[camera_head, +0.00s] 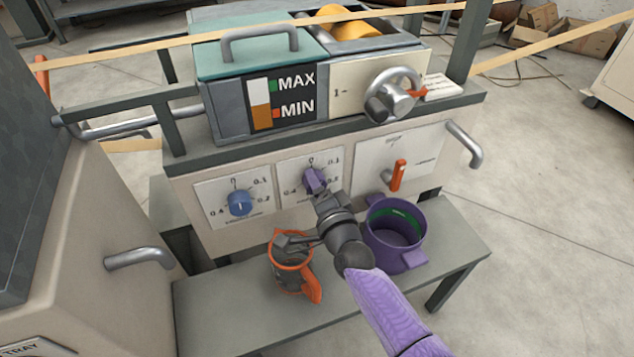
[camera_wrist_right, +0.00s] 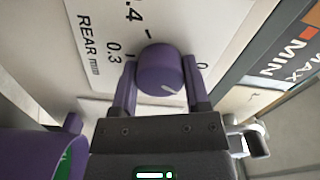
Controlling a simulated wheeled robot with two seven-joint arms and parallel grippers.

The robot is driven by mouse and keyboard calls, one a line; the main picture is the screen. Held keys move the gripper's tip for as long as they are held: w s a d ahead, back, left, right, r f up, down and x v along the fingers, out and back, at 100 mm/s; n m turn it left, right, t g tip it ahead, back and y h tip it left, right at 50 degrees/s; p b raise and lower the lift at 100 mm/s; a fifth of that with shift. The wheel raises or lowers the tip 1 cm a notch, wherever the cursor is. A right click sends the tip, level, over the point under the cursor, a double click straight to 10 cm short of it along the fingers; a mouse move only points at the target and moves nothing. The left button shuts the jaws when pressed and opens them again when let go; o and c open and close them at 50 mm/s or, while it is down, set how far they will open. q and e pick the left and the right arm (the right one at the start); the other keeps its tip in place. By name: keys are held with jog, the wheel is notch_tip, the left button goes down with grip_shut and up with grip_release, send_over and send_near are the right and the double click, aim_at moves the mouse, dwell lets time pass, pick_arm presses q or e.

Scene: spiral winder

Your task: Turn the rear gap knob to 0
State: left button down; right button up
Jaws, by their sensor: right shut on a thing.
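The rear gap knob (camera_head: 315,181) is purple and sits on the middle white dial plate of the machine front. In the right wrist view the knob (camera_wrist_right: 160,70) shows between the two fingers. Its white mark points to the lower right, below the 0 printed on the right. The 0.3 and 0.4 print shows to the left and top; the rest of the scale is hidden by the gripper. My right gripper (camera_wrist_right: 158,88) is shut on the knob, a finger on each side. In the head view the right gripper (camera_head: 322,194) reaches up to it from below. My left gripper is not seen.
A blue knob (camera_head: 240,203) is left of the purple one; an orange lever (camera_head: 398,175) is to the right. An orange-rimmed jug (camera_head: 292,265) and a purple pot (camera_head: 397,235) stand on the grey bench (camera_head: 225,310) below. A handwheel (camera_head: 392,95) is above.

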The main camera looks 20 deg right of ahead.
jog(key=n, duration=0.2)
jog(key=shift+n+p, duration=0.3)
jog(key=shift+p, duration=0.05)
jog(key=shift+f+n+p, duration=0.1)
jog(key=shift+n+p, duration=0.2)
jog(key=shift+n, duration=1.1)
jog(key=o, duration=1.3)
